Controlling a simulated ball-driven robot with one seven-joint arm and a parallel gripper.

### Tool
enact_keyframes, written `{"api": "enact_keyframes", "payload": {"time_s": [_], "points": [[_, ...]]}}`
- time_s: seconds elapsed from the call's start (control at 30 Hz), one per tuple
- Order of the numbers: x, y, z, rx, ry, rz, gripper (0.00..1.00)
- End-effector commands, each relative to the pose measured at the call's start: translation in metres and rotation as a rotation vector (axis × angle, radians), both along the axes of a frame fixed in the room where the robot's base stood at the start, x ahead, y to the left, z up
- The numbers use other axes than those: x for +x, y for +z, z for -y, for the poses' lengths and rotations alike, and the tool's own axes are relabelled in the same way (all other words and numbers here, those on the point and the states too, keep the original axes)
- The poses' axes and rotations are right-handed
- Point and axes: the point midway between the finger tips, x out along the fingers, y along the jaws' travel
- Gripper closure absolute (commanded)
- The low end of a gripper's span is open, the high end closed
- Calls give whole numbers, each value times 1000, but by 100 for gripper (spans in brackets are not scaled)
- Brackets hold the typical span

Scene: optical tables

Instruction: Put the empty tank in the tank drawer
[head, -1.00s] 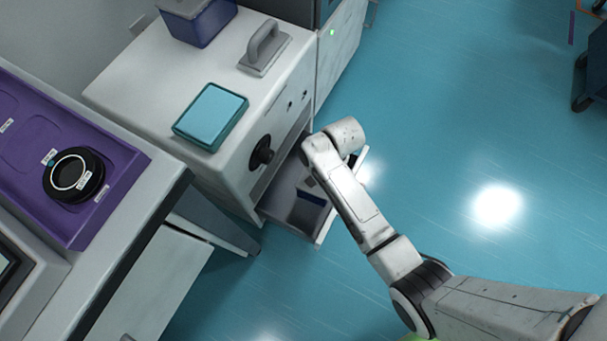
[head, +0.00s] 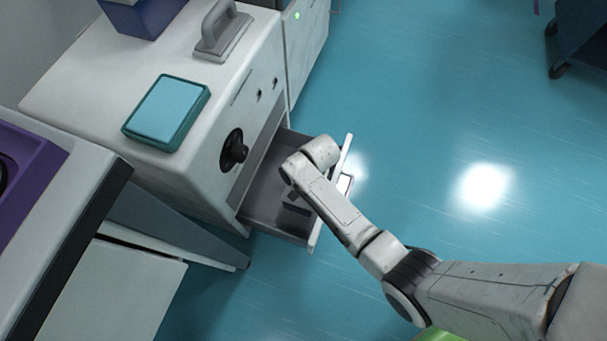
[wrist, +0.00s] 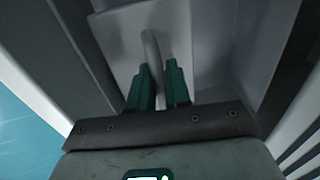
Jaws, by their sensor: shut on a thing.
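The drawer (head: 262,208) is pulled out low on the front of the white cabinet. The handle belongs to a pale grey piece, which I take to be the tank (wrist: 187,45). Grey walls stand on both sides of it. A small dark blue part (head: 297,208) shows inside the drawer under my wrist; I cannot tell if it belongs to the tank.
On the cabinet top stand a teal box (head: 166,112), a grey handled block (head: 224,36) and a dark blue container (head: 143,18). A bench (head: 75,200) stands at left.

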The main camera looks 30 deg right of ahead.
Motion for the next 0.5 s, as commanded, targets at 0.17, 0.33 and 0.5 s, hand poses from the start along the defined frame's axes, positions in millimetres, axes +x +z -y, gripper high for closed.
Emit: {"api": "enact_keyframes", "payload": {"time_s": [0.17, 0.33, 0.5], "points": [[1, -15, 0, 0, 1, 2, 100], [1, -13, 0, 0, 0, 1, 100], [0, -17, 0, 0, 0, 0, 79]]}}
